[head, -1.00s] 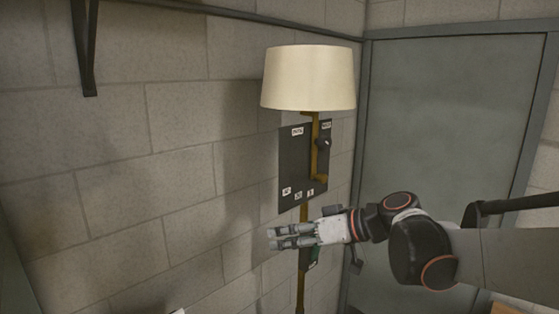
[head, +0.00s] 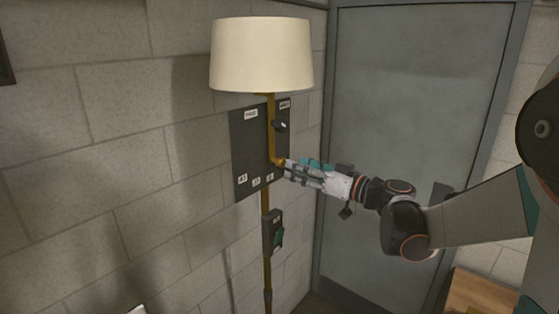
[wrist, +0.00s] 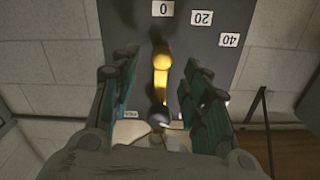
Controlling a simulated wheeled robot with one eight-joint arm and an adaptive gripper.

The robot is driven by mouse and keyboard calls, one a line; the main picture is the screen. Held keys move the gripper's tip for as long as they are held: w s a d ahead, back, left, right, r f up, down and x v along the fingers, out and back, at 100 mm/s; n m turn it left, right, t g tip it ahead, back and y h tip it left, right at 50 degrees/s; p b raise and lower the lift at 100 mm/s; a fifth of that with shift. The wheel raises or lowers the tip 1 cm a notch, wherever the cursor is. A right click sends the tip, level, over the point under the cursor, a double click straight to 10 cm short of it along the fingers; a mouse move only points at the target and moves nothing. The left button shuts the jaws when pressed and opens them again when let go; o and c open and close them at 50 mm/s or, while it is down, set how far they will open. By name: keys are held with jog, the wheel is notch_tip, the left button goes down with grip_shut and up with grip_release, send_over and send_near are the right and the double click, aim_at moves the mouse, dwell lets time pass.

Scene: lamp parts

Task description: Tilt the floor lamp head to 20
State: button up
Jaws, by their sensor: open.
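The floor lamp has a cream shade (head: 261,55) on a brass stem (head: 271,125), which stands upright in front of a dark panel (head: 245,150). In the wrist view, the knob (wrist: 161,63) lies between my open fingers, with a clear gap on each side. Labels 0 (wrist: 162,8), 20 (wrist: 201,18) and 40 (wrist: 229,39) are on the panel beyond it; the knob lines up nearest 0. My gripper (head: 287,172) is at the knob from the right in the head view.
A block wall (head: 120,130) is behind at left, a grey door (head: 410,110) at right. A wooden surface (head: 478,292) is at lower right.

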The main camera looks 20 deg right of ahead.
aim_at(284, 164)
jog(key=p+x, duration=0.1)
jog(key=x, duration=0.6)
jog(key=shift+a, duration=0.15)
jog(key=shift+c, duration=0.3)
